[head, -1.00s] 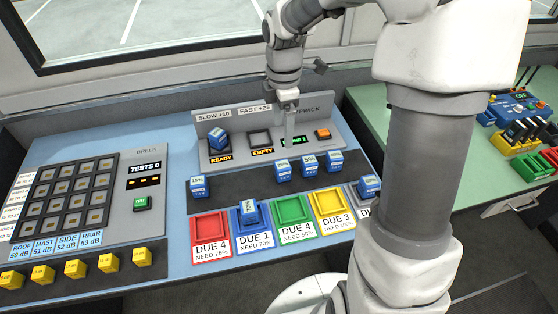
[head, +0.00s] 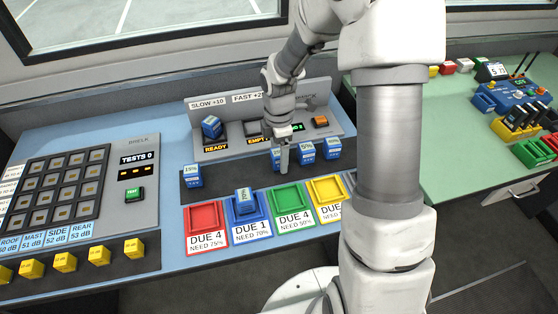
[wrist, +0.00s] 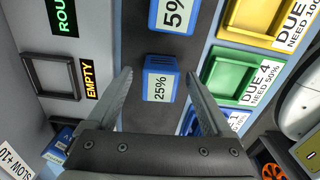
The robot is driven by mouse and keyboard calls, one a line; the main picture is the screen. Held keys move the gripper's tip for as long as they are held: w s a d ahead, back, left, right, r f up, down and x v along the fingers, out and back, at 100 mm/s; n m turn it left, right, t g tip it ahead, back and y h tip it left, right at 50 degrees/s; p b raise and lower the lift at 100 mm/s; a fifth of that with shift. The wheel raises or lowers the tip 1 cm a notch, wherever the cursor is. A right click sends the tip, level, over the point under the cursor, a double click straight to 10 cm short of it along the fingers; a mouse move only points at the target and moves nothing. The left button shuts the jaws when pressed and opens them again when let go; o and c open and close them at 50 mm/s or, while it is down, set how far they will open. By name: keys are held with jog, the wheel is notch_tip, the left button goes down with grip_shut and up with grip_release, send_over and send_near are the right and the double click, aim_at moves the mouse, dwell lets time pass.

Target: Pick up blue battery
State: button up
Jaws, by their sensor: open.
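Several blue batteries with white percent labels are in view. The one marked 25% (wrist: 160,83) lies between the open fingers of my gripper (wrist: 158,92) in the wrist view, with a gap on each side. In the head view my gripper (head: 281,165) is low over the dark strip and hides most of that battery. A battery marked 5% (head: 307,150) stands to its right, with another (head: 333,148) beyond. One marked 19% (head: 193,176) stands at the strip's left end. One sits in the READY slot (head: 211,128), and one (head: 243,201) sits in the blue DUE 1 tray.
Red (head: 204,216), green (head: 290,209) and yellow (head: 327,190) trays line the front of the dark strip. The charger panel with an EMPTY slot (wrist: 50,77) rises behind it. A button grid (head: 62,187) is at left; a green table (head: 420,130) is at right.

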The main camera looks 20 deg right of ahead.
jog(key=shift+f, duration=0.45)
grip_shut()
jog(key=shift+r, duration=0.1)
